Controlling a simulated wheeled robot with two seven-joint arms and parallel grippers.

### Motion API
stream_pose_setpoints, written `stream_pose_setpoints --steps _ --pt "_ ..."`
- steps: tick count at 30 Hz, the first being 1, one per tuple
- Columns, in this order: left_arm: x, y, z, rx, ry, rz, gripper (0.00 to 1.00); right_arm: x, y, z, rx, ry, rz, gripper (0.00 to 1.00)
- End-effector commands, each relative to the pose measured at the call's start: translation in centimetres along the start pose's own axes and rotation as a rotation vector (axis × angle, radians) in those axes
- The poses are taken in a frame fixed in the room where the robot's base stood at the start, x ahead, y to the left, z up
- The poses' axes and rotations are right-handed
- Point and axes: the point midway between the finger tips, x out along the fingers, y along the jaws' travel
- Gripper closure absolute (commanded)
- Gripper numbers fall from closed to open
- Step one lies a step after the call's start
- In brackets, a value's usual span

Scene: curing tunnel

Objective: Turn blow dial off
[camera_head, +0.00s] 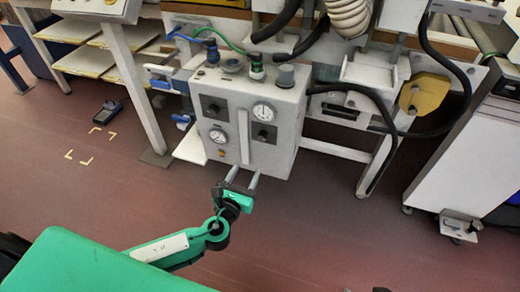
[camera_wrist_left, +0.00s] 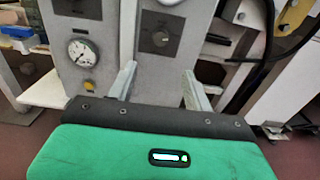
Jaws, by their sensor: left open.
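A grey control box (camera_head: 243,160) stands in the middle of the head view, with a black dial (camera_head: 213,107) at upper left and another black dial (camera_head: 264,134) at lower right. I cannot read which is the blow dial. Round gauges (camera_head: 263,111) and an orange button (camera_head: 221,153) share its front. My left gripper (camera_head: 243,177) is open and empty, just below and in front of the box. In the left wrist view its fingers (camera_wrist_left: 159,72) point at the box face, below the lower-right dial (camera_wrist_left: 160,38). My right gripper is not in view.
Blue and green hoses (camera_head: 232,45) plug into the box top. A black hose (camera_head: 385,110) hangs to its right. A white bench leg (camera_head: 130,85) stands left, and a white cabinet (camera_head: 460,150) right. The floor before the box is clear.

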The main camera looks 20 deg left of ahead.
Motion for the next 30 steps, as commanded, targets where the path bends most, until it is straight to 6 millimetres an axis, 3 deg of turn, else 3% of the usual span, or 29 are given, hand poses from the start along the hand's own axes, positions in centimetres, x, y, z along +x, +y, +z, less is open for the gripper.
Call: stream_pose_setpoints --steps 5,21,30 --pt "1.7 -0.1 0.2 0.006 -0.006 -0.001 0.49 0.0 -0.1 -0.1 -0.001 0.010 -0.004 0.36" --pt "11.4 -0.1 0.1 0.002 -0.004 -0.001 0.49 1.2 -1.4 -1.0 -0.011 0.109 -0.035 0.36" --pt "13.6 -0.1 0.1 0.003 -0.002 -0.002 0.49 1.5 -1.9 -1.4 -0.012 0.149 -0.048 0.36"
